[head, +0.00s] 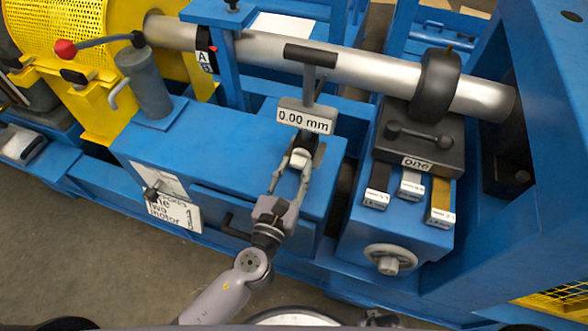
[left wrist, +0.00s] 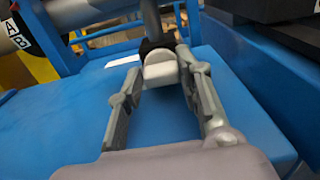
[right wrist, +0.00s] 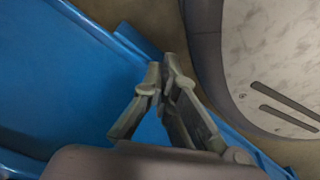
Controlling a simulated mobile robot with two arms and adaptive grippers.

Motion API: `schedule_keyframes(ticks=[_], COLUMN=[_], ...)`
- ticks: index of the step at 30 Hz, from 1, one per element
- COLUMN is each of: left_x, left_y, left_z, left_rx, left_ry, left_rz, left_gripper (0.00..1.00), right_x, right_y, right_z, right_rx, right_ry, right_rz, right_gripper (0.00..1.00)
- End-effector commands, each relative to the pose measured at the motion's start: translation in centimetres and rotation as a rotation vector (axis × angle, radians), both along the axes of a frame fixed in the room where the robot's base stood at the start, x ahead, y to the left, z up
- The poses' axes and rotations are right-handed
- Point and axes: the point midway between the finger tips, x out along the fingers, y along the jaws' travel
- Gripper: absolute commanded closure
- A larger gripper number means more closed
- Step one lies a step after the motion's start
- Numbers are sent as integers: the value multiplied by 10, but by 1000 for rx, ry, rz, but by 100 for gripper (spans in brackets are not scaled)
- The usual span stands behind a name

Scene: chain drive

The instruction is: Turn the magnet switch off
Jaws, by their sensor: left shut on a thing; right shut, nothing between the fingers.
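My left gripper (head: 302,161) is shut on the white block, one finger on each side. No switch marking is readable. My right gripper (right wrist: 168,72) is shut and empty, its fingertips together above a blue surface.
A steel shaft (head: 265,49) runs across behind the gauge. To the right are a dark block (head: 428,147), several labelled strips and a handwheel (head: 391,260). A grey post (head: 147,84) with a red-knobbed lever stands left. The blue top left of the gauge is clear.

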Motion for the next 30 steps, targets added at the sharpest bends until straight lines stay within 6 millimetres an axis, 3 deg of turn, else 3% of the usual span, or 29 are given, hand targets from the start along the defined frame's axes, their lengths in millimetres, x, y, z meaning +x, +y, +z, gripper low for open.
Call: schedule_keyframes(ticks=[3,14,30], left_x=[0,0,1], left_y=[0,1,4], left_z=[0,-1,-2], left_rx=[0,-72,-433], left_ry=[0,24,141], left_rz=[0,0,1], left_gripper=[95,95,95], right_x=[0,3,38], right_y=[0,0,6], right_z=[0,0,36], right_rx=[0,0,4], right_ry=[0,1,-30], right_rz=[0,-1,-8], right_gripper=[100,100,100])
